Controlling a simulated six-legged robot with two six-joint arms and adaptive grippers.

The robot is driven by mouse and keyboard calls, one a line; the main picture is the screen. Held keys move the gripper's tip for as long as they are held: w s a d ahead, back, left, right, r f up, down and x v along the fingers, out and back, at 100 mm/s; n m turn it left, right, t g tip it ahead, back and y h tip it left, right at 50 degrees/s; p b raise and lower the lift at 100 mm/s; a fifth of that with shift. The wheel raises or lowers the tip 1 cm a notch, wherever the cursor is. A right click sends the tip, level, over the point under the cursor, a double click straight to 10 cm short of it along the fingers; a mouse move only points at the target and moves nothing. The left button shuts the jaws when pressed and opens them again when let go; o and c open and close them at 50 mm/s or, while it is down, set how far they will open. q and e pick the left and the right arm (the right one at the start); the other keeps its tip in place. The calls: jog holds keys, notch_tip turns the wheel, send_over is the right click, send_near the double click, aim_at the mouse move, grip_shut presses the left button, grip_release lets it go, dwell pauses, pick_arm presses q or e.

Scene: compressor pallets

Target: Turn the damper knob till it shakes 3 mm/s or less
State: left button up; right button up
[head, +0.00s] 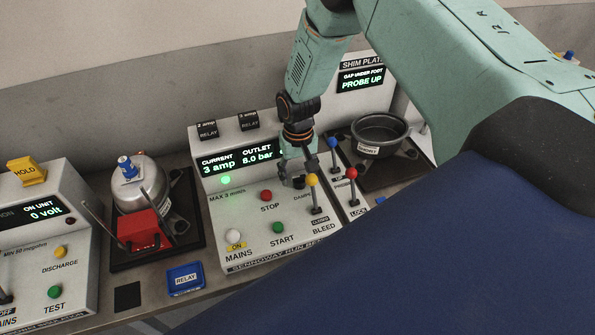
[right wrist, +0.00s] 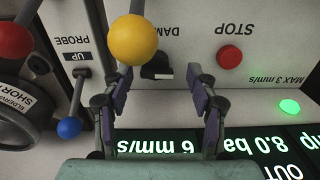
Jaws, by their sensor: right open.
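The damper knob (right wrist: 157,72) is small and black, beside a partly hidden "DAM..." label on the white run bench panel (head: 240,207). My right gripper (right wrist: 160,80) is open, with its fingertips on either side of the knob and apart from it. In the head view the right gripper (head: 291,178) reaches down to the panel from above and hides most of the knob. The display (head: 238,159) reads 3 amp and 8.0 bar. Upside down in the right wrist view, the display (right wrist: 155,146) also shows 6 mm/s. My left gripper is not in view.
The yellow-topped bleed lever (head: 313,181) stands close to the right gripper. Red STOP (head: 266,196) and green START (head: 278,228) buttons are nearby. The blue-topped probe lever (head: 333,143) and red-topped lock lever (head: 351,174) stand to the right. A green lamp (head: 226,180) is lit.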

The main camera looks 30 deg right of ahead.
jog(key=shift+s+d, duration=0.25)
jog(key=shift+s, duration=0.1)
jog(key=shift+c, duration=0.7)
jog(key=shift+w+a, duration=0.15)
jog(key=shift+w, duration=0.15)
jog(key=c, duration=0.4)
jog(key=shift+s, duration=0.1)
jog(key=c, duration=0.5)
jog(key=shift+c, duration=0.5)
jog(key=shift+m, duration=0.3)
jog(key=shift+m+p, duration=0.7)
jog(key=shift+m, duration=0.3)
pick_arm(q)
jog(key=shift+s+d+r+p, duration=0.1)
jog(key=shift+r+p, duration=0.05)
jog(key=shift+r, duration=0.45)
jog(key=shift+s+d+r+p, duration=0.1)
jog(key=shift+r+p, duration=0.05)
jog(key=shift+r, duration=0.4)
pick_arm(e)
jog(key=shift+m, duration=1)
